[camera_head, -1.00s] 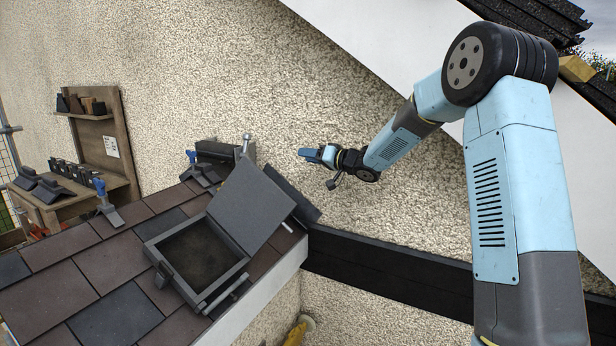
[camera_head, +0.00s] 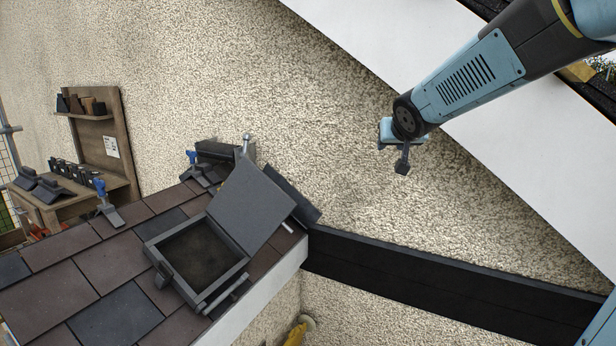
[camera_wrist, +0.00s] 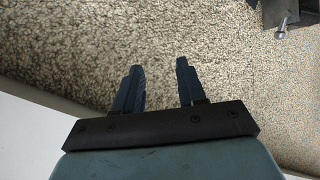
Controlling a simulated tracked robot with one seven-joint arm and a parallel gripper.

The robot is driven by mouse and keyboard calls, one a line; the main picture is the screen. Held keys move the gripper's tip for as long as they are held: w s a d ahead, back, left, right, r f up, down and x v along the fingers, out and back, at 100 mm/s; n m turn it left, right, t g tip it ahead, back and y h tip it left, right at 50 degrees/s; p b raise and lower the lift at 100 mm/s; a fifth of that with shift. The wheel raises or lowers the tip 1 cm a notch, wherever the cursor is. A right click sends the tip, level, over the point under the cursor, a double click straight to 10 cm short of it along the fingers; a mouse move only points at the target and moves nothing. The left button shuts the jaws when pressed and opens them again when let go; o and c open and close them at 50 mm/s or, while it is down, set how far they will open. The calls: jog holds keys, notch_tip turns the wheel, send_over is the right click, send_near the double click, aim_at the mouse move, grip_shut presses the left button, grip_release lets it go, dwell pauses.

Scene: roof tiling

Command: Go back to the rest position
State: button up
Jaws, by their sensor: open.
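My gripper (camera_wrist: 160,85) is open and empty in the wrist view. Its two dark blue fingers stand apart, with only the rough rendered wall behind them. In the head view my gripper's end (camera_head: 386,133) is small and partly hidden behind my wrist, up in the air in front of the wall and to the right of the roof. It touches nothing that I can see.
A tiled roof (camera_head: 70,275) at lower left carries an open hatch (camera_head: 203,252) with its lid (camera_head: 251,208) raised. A wooden shelf unit (camera_head: 101,150) with dark pieces stands at far left. A dark beam (camera_head: 440,283) runs along the wall (camera_head: 330,110). A white sloped board (camera_head: 530,170) lies at right.

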jog(key=s+d+f+g, duration=0.1)
jog(key=s+f+g, duration=0.2)
jog(key=s, duration=1.2)
jog(key=s+d+f+g, duration=0.2)
jog(key=s+f+g, duration=0.1)
jog(key=s, duration=1.2)
jog(key=shift+d+f, duration=0.15)
jog(key=shift+f, duration=0.6)
jog(key=shift+d, duration=0.1)
